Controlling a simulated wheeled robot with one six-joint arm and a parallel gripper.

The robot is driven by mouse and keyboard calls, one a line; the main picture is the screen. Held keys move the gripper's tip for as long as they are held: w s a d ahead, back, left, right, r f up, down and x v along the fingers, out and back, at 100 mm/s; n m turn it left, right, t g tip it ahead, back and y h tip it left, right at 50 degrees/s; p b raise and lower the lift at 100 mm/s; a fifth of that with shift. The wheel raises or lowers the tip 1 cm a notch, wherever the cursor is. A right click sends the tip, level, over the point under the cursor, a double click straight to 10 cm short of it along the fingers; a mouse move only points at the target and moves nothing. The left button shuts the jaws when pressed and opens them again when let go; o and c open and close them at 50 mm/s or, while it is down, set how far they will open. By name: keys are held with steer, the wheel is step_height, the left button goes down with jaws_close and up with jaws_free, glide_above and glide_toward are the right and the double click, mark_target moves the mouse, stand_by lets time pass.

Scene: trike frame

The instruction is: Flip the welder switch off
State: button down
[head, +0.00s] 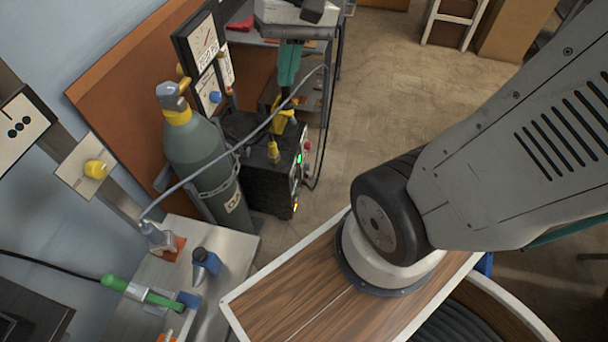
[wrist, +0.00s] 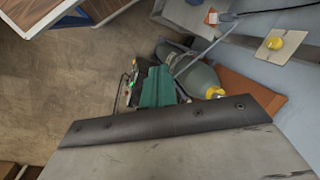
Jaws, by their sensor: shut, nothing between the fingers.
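The welder (head: 268,178) is a dark box on the floor beside the gas cylinder. Its front panel faces right in the head view, with a small green light (head: 299,158) and a red part (head: 307,146). The green light also shows in the wrist view (wrist: 130,85). I cannot make out the switch or its position clearly. My gripper (head: 286,84) has teal fingers pointing down above the welder, and it looks empty. In the wrist view the shut fingers (wrist: 156,74) cover part of the welder, and the green light is just left of them.
A grey-green gas cylinder (head: 204,150) with a yellow collar stands left of the welder. A hose (head: 262,128) crosses in front of the welder. A metal bench (head: 220,268) with tools is at lower left. Open floor (head: 400,95) lies right of the welder.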

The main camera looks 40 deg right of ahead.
steer(key=w+d+f+m+t+y, duration=0.1)
steer(key=w+d+f+m+y, duration=0.3)
steer(key=w+f, duration=0.5)
steer(key=w+d+f+m+t+y, duration=0.1)
steer(key=w+d+f+m+y, duration=0.1)
steer(key=w+d+f+m, duration=0.45)
steer(key=w+d+f+m+t, duration=0.25)
steer(key=d+f, duration=0.25)
steer(key=f, duration=0.4)
steer(key=w+d+f+m+t, duration=0.1)
steer(key=d+f+m, duration=0.25)
steer(key=f, duration=0.65)
steer(key=s+d+f+m+t+h, duration=0.1)
steer(key=s+d+f+m, duration=0.1)
steer(key=f, duration=0.7)
steer(key=s+d+f+m+t, duration=0.1)
steer(key=s+f+m, duration=0.3)
steer(key=f, duration=0.5)
steer(key=s+d+f+m+t+h, duration=0.1)
steer(key=s+d+f+m, duration=0.2)
steer(key=f, duration=0.6)
steer(key=shift+s+h, duration=0.3)
steer(key=shift+s, duration=0.25)
steer(key=shift+d+f, duration=0.1)
